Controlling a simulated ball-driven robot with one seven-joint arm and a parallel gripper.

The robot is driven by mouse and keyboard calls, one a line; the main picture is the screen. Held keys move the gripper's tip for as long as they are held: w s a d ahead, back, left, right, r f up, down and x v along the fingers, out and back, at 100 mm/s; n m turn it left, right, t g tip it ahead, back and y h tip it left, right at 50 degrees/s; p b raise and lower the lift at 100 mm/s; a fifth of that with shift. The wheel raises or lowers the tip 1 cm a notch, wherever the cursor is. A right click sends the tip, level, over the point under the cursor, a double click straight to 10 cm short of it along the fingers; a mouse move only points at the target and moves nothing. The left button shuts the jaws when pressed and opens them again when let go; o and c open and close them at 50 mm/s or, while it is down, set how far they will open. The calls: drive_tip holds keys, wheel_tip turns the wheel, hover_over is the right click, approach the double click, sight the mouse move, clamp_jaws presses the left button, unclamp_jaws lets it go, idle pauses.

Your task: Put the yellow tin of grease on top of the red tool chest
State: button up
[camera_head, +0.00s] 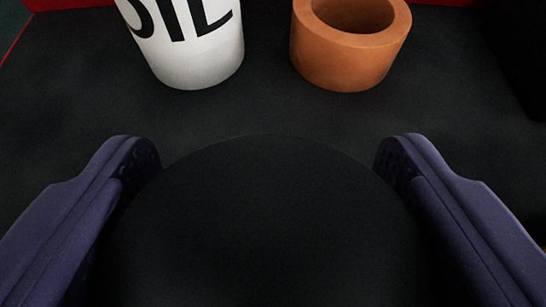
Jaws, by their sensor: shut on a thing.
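My gripper (268,158) shows as two purple fingers, one on each side in the lower half of the view. It is shut on a wide, round, black-topped thing (268,225) that fills the space between the fingers. Only its dark top shows; its sides are hidden, and no yellow is visible, so I cannot tell if it is the grease tin. A dark surface (265,110) lies beyond it, with red strips at the top edge (265,4) and a thin red line at the upper left. I cannot tell if these belong to the tool chest.
A white can (200,55) with black "OIL" lettering stands ahead, left of centre. An orange-brown hollow ring or cup (347,55) stands right of it, with a gap between. A black shape (525,55) is at the far right. Dark surface nearer than both is bare.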

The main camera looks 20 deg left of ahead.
sight(268, 246)
drive_tip(key=shift+f, duration=1.55)
drive_tip(key=shift+f+b, duration=0.1)
drive_tip(key=shift+b, duration=0.2)
drive_tip(key=o, duration=1.2)
drive_tip(key=shift+c, duration=0.2)
drive_tip(key=shift+r, duration=0.2)
drive_tip(key=p+v, duration=0.1)
drive_tip(key=v, duration=1.1)
drive_tip(key=shift+s, duration=0.1)
